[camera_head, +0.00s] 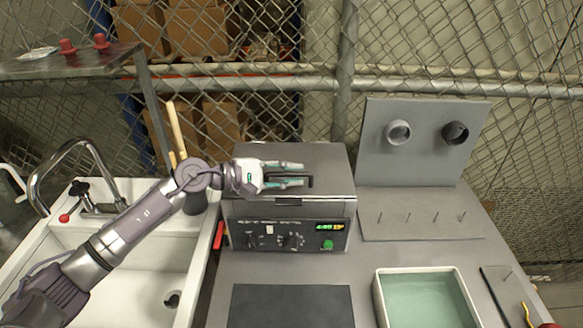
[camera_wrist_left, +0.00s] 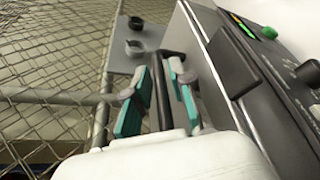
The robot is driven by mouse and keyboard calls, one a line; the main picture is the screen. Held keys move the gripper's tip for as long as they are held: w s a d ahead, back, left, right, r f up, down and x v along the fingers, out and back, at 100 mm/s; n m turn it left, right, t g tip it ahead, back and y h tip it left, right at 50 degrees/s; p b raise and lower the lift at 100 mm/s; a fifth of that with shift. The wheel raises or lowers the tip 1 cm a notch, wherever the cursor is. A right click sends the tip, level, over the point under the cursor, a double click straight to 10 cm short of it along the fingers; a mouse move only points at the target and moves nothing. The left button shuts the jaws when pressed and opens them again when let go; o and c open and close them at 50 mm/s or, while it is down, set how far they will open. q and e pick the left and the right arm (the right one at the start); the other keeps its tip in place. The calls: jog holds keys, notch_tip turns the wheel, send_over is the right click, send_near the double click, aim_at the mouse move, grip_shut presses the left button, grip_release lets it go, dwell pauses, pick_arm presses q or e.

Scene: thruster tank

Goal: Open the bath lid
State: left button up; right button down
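The bath is a grey box with a control panel (camera_head: 290,238) on its front. Its flat lid (camera_head: 325,158) is down, with a dark bar handle (camera_head: 309,181) on it. My left gripper (camera_head: 292,174) reaches in from the left over the lid, at the handle. In the left wrist view the two teal-padded fingers (camera_wrist_left: 158,85) stand apart, with the dark handle bar (camera_wrist_left: 162,92) between them. Gaps show beside the bar, so the fingers look open around it. My right gripper is in neither view.
A white sink (camera_head: 130,265) with a faucet (camera_head: 75,150) is at the left. A tray of greenish liquid (camera_head: 425,300) and a dark mat (camera_head: 290,306) lie in front. A grey pegged stand (camera_head: 420,150) is at the right. A chain-link fence stands behind.

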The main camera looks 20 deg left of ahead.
pick_arm(q)
jog(key=shift+d, duration=0.1)
grip_shut()
jog(key=shift+w+r, duration=0.1)
dwell(0.3)
